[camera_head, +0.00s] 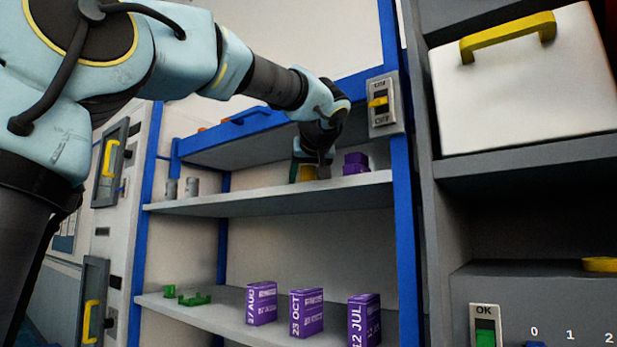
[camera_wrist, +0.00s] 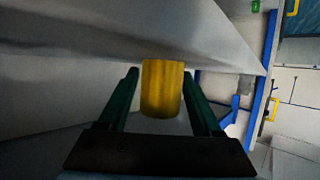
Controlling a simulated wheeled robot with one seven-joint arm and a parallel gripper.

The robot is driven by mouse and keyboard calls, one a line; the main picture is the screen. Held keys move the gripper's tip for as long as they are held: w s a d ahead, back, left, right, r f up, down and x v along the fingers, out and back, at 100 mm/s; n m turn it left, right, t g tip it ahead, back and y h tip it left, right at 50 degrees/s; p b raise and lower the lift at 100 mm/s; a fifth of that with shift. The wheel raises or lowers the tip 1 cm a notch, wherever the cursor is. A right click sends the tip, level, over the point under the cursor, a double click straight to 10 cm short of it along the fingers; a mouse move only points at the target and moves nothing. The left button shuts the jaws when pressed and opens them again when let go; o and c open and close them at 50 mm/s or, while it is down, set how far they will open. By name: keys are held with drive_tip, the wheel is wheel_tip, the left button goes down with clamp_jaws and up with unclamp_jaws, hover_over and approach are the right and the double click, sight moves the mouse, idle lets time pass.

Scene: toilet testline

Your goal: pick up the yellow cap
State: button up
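The yellow cap (camera_wrist: 162,88) is a short yellow cylinder in the wrist view. It lies between the two dark green fingers of my gripper (camera_wrist: 161,74). A narrow gap shows on each side of it, so the fingers appear open around it and not closed on it. In the head view my gripper (camera_head: 311,170) reaches down to the upper shelf (camera_head: 260,194). A small bit of yellow (camera_head: 308,173) shows there, mostly hidden by the gripper.
Purple boxes (camera_head: 355,164) stand just right of my gripper on the upper shelf. A blue post (camera_head: 404,200) with an on/off switch (camera_head: 382,102) is to the right. The lower shelf (camera_head: 225,320) holds purple dated boxes (camera_head: 306,313) and green parts (camera_head: 193,298).

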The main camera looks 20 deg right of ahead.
clamp_jaws()
idle(0.3)
drive_tip(key=shift+r, duration=0.1)
